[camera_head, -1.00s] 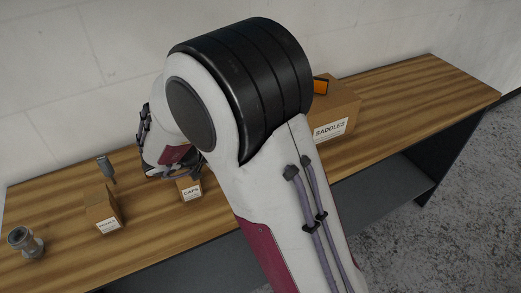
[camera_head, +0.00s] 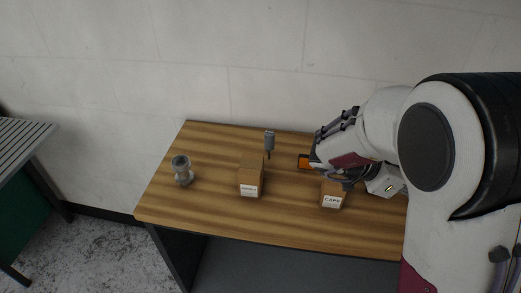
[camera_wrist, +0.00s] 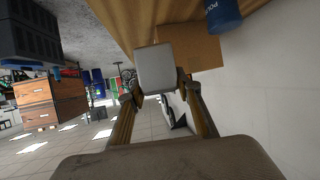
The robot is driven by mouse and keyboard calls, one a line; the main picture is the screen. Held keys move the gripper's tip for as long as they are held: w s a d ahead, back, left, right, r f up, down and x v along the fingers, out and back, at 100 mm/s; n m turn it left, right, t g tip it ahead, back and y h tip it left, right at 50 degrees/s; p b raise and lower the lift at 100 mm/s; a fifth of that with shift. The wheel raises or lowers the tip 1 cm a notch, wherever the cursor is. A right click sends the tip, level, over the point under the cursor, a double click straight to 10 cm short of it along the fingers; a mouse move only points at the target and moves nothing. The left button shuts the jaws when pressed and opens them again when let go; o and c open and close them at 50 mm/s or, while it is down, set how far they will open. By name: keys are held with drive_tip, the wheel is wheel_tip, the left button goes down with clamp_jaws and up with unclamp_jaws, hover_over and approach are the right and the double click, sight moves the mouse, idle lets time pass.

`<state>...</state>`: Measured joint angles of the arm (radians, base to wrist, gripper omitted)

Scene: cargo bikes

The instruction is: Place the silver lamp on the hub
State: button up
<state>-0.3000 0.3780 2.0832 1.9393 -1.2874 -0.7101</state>
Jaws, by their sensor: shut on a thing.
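My gripper (camera_wrist: 158,95) is shut on a light grey, block-like thing, which I take to be the silver lamp (camera_wrist: 155,66); it sits between the two fingertips in the wrist view. In the head view my gripper (camera_head: 318,163) is above the bench, behind the CAPS box, and the held lamp cannot be made out there. A grey metal piece with a round top and a narrower waist, apparently the hub (camera_head: 182,170), stands upright at the left end of the bench. It is well left of my gripper and apart from it.
A blue container (camera_wrist: 222,14) shows in the wrist view. A wall runs behind.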

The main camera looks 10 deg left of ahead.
drive_tip(key=w+a+r+n+t+y, duration=0.4)
drive_tip(key=w+a+n+t, duration=0.1)
drive_tip(key=w+a, duration=0.5)
drive_tip(key=w+a+r+n+t+y, duration=0.35)
drive_tip(key=w+a+n, duration=0.35)
drive_tip(key=a, duration=0.6)
drive_tip(key=a+r+n+t+y, duration=0.1)
drive_tip(key=a+r+n+y, duration=0.15)
drive_tip(key=a, duration=0.55)
drive_tip(key=a+r+n+t+y, duration=0.1)
drive_tip(key=a+n+y, duration=0.15)
drive_tip(key=a, duration=0.65)
drive_tip(key=s+a+n+g+y, duration=0.2)
drive_tip(key=s+a+n+y, duration=0.2)
drive_tip(key=a, duration=0.6)
drive_tip(key=s+a+f+n+g+y, duration=0.1)
drive_tip(key=s+a+n+y, duration=0.2)
drive_tip(key=s+a+y, duration=0.2)
drive_tip(key=shift+s+a+f+n+g, duration=0.3)
drive_tip(key=shift+s+a+n+g, duration=0.1)
drive_tip(key=shift+s+a, duration=1.8)
drive_tip(key=shift+w+a, duration=0.25)
drive_tip(key=shift+a, duration=0.1)
drive_tip(key=shift+f, duration=3.15)
